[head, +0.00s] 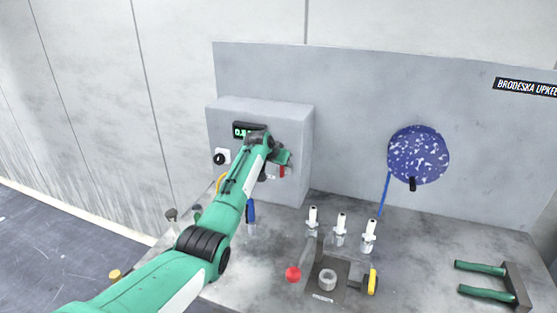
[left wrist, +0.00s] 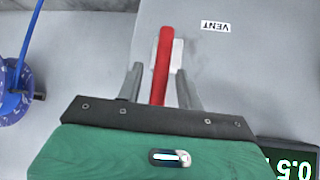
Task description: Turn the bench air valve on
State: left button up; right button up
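The air valve's red lever (left wrist: 161,62) stands upright in the left wrist view, in front of a pale plate on the grey box. Part of the red lever (head: 282,171) also shows in the head view, under my gripper. My left gripper (left wrist: 159,72) is open, with one grey finger on each side of the lever. Small gaps show between the fingers and the lever. In the head view my left gripper (head: 280,160) is at the box front and partly hides the valve. My right gripper is in neither view.
The grey box (head: 262,108) carries a green digital display (head: 243,130) and a black knob (head: 219,158). A VENT label (left wrist: 215,26) is near the lever. White-topped bottles (head: 341,226), a fixture with a red ball (head: 293,273), a speckled blue disc (head: 418,155) and green handles (head: 485,268) are to the right.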

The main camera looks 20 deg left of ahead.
pick_arm(q)
jog(key=b+v, duration=0.4)
jog(key=v, duration=0.9)
jog(key=shift+s+r, duration=0.15)
jog(key=shift+s, duration=0.15)
jog(key=shift+a, duration=0.1)
